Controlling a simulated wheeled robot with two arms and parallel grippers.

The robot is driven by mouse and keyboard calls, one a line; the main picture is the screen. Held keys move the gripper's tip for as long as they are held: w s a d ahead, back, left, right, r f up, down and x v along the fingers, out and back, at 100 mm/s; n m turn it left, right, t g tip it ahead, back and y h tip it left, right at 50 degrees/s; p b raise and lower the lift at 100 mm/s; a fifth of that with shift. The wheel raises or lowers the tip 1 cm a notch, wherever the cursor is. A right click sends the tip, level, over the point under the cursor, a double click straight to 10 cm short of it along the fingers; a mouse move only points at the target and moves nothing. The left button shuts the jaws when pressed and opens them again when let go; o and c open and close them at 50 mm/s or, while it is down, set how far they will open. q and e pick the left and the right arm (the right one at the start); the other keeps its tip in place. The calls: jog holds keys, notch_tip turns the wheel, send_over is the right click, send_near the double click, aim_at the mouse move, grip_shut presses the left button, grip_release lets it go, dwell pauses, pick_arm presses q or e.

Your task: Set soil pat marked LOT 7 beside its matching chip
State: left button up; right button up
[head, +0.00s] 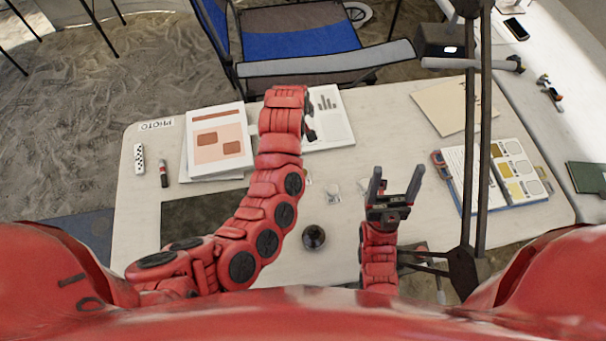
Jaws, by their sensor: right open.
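The colour chart with several chips (517,167) lies open on the right of the table, with grey, yellow and pale patches. No LOT 7 label is readable, and I cannot tell which thing is the soil pat. Small pale, clear items (333,191) lie mid-table, between my arms. A dark round object (313,237) sits nearer to me. My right gripper (397,178) is open and empty, fingers pointing away from me, left of the chart. My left gripper (309,128) is mostly hidden by its own arm, over the white printed sheet; its jaws are unclear.
A tan sheet (455,105) lies at the back right. A dark upright stand (470,190) crosses before the chart. A blue chair (300,40) stands behind.

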pick_arm(q)
jog(key=s+r+g, duration=0.3)
jog(key=s+g, duration=0.1)
jog(key=s, duration=0.4)
jog(key=y+b, duration=0.1)
jog(key=b, duration=0.3)
send_near(303, 170)
notch_tip(303, 170, down, 2)
jog(key=shift+f+n+g+p, duration=0.2)
jog(key=shift+n+g+p, duration=0.15)
jog(key=shift+p, duration=0.35)
jog(key=shift+f, duration=0.45)
jog(key=shift+s+f+p, duration=0.1)
jog(key=shift+f+p, duration=0.35)
jog(key=shift+p, duration=0.15)
notch_tip(303, 170, down, 3)
jog(key=shift+s+r+p, duration=0.1)
jog(key=shift+p, duration=0.55)
jog(key=shift+f, duration=0.8)
